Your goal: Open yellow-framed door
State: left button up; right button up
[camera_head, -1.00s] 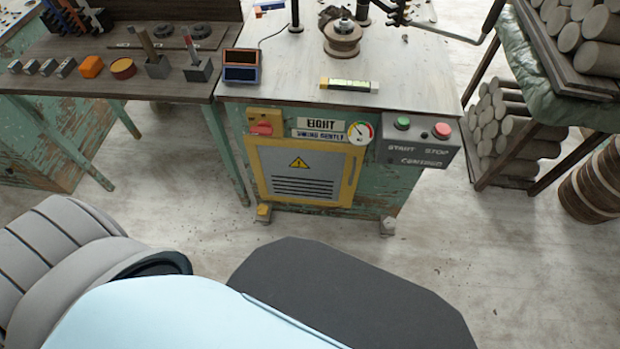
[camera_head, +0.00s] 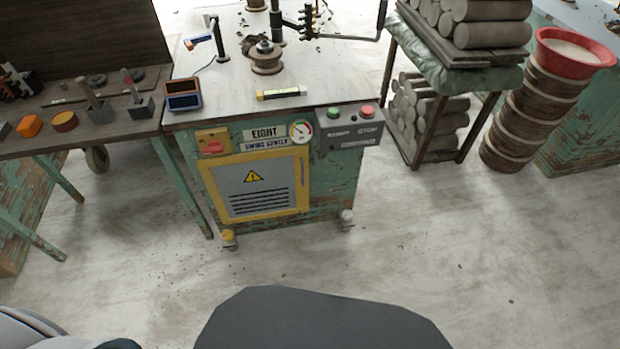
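The yellow-framed door (camera_head: 256,186) is on the front of a worn green machine cabinet. It is a grey panel with a warning triangle and dark vent slots inside a yellow frame, and it looks shut. A yellow plate with a red knob (camera_head: 212,143) sits above its upper left corner. A sign reading EIGHT and a round gauge (camera_head: 300,132) are above the door. Neither of my grippers is in view; only parts of my own body show at the bottom edge.
A grey box with green and red buttons (camera_head: 350,127) juts from the cabinet's upper right. A dark wooden table (camera_head: 95,128) stands at left. A rack of clay logs (camera_head: 432,112) and stacked round boards (camera_head: 522,118) stand at right. The floor (camera_head: 290,262) before the door is clear.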

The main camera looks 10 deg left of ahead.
aim_at(258, 185)
jog(key=z, duration=0.9)
jog(key=i, duration=0.6)
jog(key=u, duration=0.4)
